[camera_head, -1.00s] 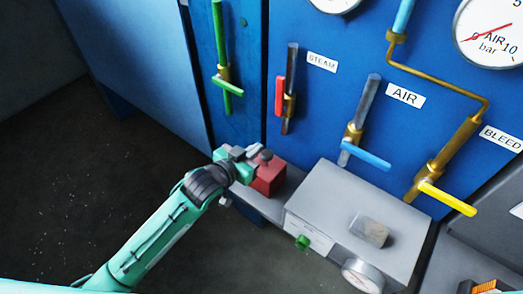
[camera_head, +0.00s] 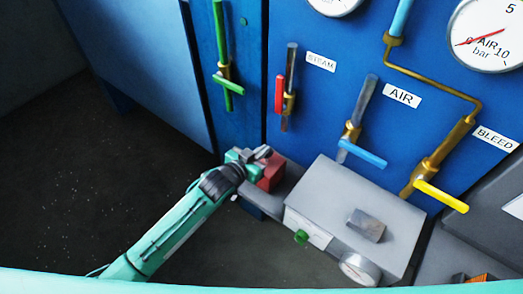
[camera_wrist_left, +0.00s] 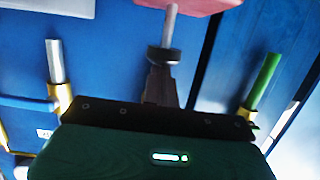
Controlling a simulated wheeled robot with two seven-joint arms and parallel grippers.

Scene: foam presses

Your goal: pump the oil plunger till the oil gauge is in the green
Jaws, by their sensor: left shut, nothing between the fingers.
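The oil plunger is a red block (camera_head: 270,172) with a rod and dark knob, beside the grey box at the cabinet's foot. In the left wrist view the pale red block (camera_wrist_left: 190,5), the metal rod (camera_wrist_left: 170,25) and the black knob (camera_wrist_left: 164,54) show clearly; the rod stands out of the block. My left gripper (camera_head: 262,152) is shut and empty, its fingertips (camera_wrist_left: 161,72) at the knob's outer end; I cannot tell if they touch. A round white gauge (camera_head: 360,268) sits on the grey box's front; its scale is too small to read. My right gripper is not in view.
The grey box (camera_head: 350,195) stands right of the plunger, with a green button (camera_head: 301,237). Valve levers in green (camera_head: 228,84), red (camera_head: 280,95), blue (camera_head: 360,152) and yellow (camera_head: 440,196) stick out from the blue panel. The floor at left is clear.

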